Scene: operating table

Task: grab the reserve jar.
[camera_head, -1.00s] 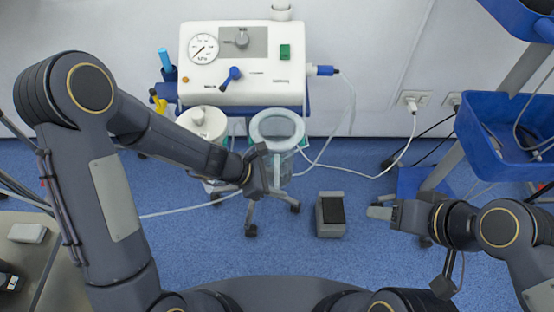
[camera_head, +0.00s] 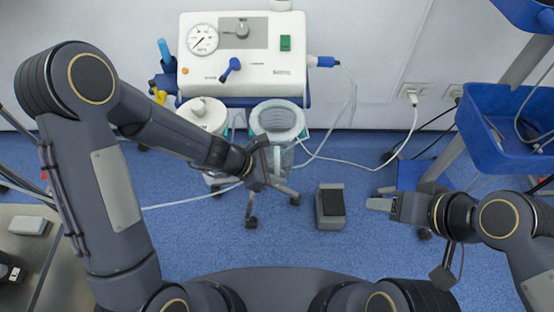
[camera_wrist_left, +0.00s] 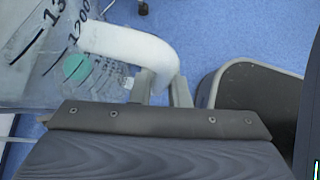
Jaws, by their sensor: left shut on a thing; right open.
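The reserve jar (camera_head: 278,118), a clear jar with a pale rim, is at the front of the white suction unit, right of a white-lidded jar. In the left wrist view its graduated clear wall (camera_wrist_left: 40,45) fills the upper left, and its curved white handle (camera_wrist_left: 125,43) runs down to my fingers. My left gripper (camera_head: 266,165) is in front of the jar, with its fingers (camera_wrist_left: 165,88) shut on the handle. The jar's lower part is partly hidden by my gripper. My right gripper (camera_head: 376,204) is open and empty above the floor, well to the right.
The suction unit (camera_head: 243,85) stands on a wheeled stand against the wall. The white-lidded jar (camera_head: 203,113) is close on the left. A foot pedal (camera_head: 330,207) lies on the blue floor. Tubes and a cable (camera_head: 385,172) run right. A blue tray (camera_head: 500,140) is at the right.

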